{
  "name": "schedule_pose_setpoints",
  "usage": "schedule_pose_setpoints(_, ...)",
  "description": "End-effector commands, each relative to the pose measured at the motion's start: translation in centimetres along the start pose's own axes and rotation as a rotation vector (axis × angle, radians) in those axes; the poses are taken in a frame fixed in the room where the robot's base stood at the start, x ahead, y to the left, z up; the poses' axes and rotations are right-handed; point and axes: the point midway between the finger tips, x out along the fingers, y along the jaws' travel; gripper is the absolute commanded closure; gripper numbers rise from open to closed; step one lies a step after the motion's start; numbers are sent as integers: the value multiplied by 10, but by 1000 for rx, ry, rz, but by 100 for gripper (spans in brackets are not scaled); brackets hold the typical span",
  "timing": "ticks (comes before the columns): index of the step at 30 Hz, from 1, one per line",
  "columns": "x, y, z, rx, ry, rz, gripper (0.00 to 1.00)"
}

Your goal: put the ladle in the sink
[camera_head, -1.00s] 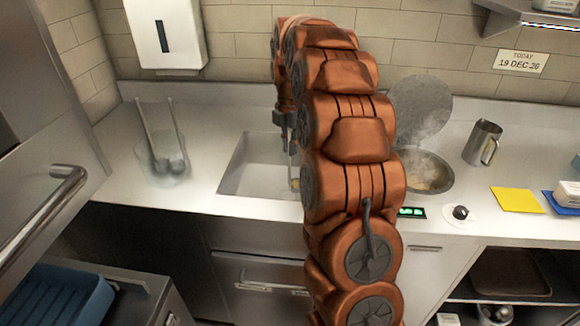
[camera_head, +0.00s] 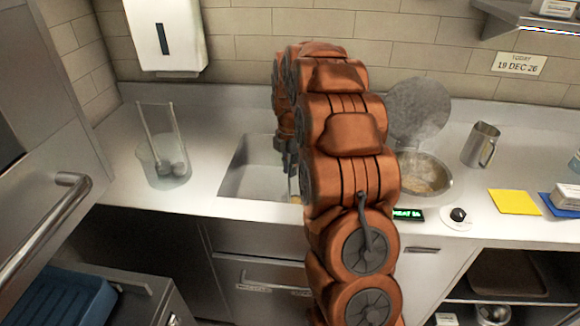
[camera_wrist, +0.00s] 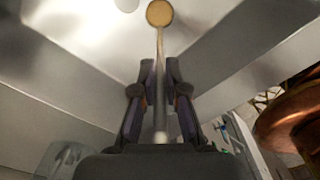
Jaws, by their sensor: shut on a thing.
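The ladle (camera_wrist: 160,45) shows in the wrist view with its thin handle running between my fingers and its round tan bowl at the top of the picture. My gripper (camera_wrist: 160,68) is shut on the handle. In the head view my gripper (camera_head: 291,160) is over the sink (camera_head: 235,180), partly hidden behind my arm. The ladle hangs down inside the sink's outline. Whether its bowl touches the sink floor, I cannot tell. The sink's steel walls surround the ladle in the wrist view.
A clear container (camera_head: 160,172) with long-handled utensils stands left of the sink. On the right are a sauce well (camera_head: 428,178) with its lid (camera_head: 418,108) raised, a steel jug (camera_head: 481,145), a control knob (camera_head: 458,215) and a yellow cloth (camera_head: 515,202). The counter between sink and container is clear.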

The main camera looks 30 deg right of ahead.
Motion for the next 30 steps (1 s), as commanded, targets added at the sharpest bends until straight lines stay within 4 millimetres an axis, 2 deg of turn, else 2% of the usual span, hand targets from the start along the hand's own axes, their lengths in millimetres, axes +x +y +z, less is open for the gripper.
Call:
schedule_pose_setpoints(13, 9, 0, 0, 0, 0, 0, 100)
schedule_pose_setpoints(14, 9, 0, 0, 0, 0, 0, 87)
schedule_pose_setpoints(21, 9, 0, 0, 0, 0, 0, 63)
schedule_pose_setpoints(30, 8, 0, 0, 0, 0, 0, 63)
